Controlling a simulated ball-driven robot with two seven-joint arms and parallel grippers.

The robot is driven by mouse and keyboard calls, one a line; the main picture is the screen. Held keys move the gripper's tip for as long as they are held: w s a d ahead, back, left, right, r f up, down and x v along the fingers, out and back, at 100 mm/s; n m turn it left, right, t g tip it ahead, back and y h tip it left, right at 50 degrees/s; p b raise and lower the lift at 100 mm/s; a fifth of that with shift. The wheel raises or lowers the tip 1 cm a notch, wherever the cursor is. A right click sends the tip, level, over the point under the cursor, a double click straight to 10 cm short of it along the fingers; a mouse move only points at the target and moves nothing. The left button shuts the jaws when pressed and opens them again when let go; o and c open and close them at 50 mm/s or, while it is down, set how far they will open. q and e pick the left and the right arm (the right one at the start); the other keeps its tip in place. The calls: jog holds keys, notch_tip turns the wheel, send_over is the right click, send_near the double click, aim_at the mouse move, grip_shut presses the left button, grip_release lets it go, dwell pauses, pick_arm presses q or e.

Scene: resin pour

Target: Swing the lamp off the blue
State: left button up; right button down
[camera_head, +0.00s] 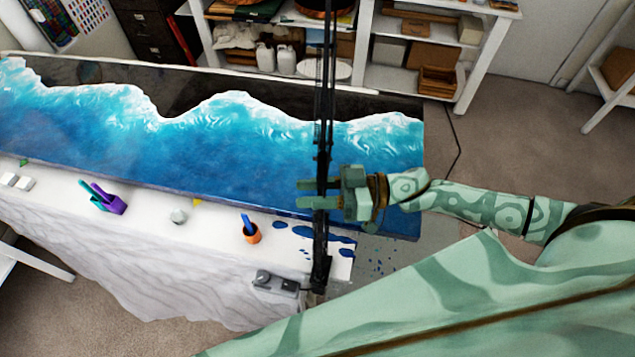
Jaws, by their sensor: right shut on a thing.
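A black lamp arm (321,120) runs upright through the picture, from a base clamped near the table's front edge up past the top of the view. It passes in front of the blue resin panel (200,150), which has white foamy wave crests along its far side. My right gripper (308,193) reaches in from the right and is shut on the lamp arm, just above its lower joint. The lamp's head is out of view. My left gripper is not in view.
Blue spills (300,232) lie near the lamp base. A white shelf (480,65) stands behind.

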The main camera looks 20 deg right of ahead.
jog(key=shift+d+m+t, duration=0.15)
jog(key=shift+m+t, duration=0.15)
jog(key=c, duration=1)
grip_release()
jog(key=b+v, duration=0.3)
jog(key=v, duration=1.3)
jog(key=shift+s+d+b, duration=0.15)
jog(key=shift+b, duration=0.15)
jog(key=shift+r, duration=0.1)
